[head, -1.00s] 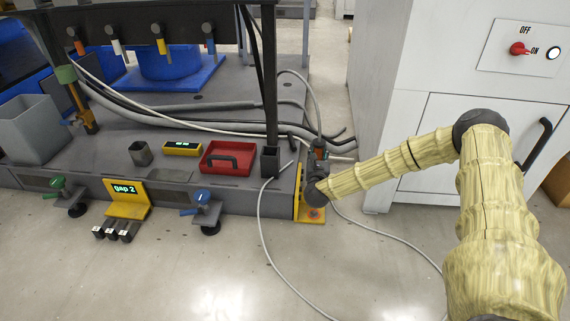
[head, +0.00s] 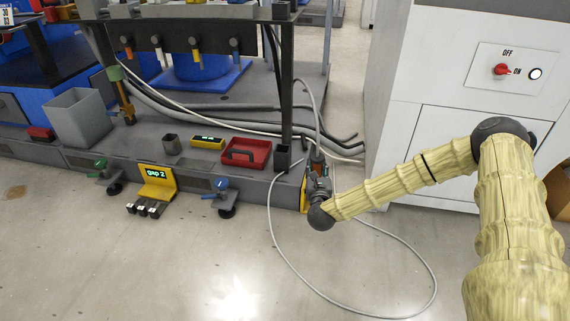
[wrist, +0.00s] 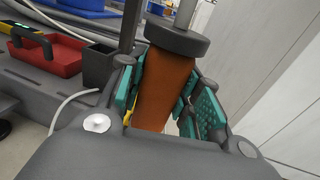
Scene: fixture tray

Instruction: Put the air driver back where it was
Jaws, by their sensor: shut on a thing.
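The air driver shows in the wrist view as an orange-brown tapered body (wrist: 165,88) with a dark collar and a grey shaft above it. My gripper (wrist: 168,100) is shut around this body, with teal pads on both sides. In the head view my gripper (head: 319,183) is at the right front corner of the grey bench, and a small orange part of the driver (head: 317,167) shows above it. The driver looks roughly upright. The gripper hides its lower end. A dark square cup (head: 283,158) stands just left of it, apart from the gripper.
A red tray (head: 262,160) with a dark handle, a yellow display box (head: 208,142) and a grey bin (head: 80,118) are on the bench. Several coloured-handled tools hang from the rack. A grey hose (head: 275,240) loops on the floor. A white cabinet (head: 445,125) stands to the right.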

